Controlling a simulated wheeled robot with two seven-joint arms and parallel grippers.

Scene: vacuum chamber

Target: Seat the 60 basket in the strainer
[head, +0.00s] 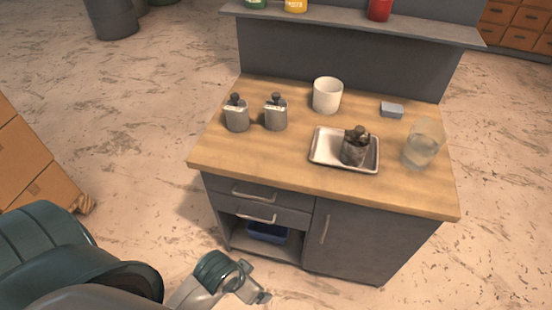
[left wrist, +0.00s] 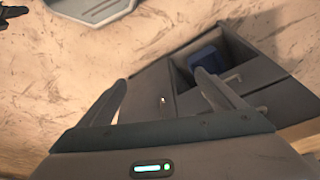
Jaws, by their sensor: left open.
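Two grey lidded canisters, a left one (head: 236,113) and a right one (head: 275,112), stand upright at the left of the wooden worktop. Each has a dark knob and a white label too small to read, so I cannot tell which is the 60 basket. A dark grey knobbed vessel (head: 355,147) stands in a shallow metal tray (head: 322,155). I cannot tell which vessel is the strainer. My left gripper (left wrist: 161,80) is open and empty in the left wrist view, low before the cabinet and away from the worktop objects. My right gripper is out of view.
A white cup (head: 327,96) stands behind the tray, with a glass of clear liquid (head: 422,146) and a small grey block (head: 392,110) to the right. The cabinet has an open niche with a blue bin (head: 267,233). The worktop's front left (head: 240,156) is clear.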

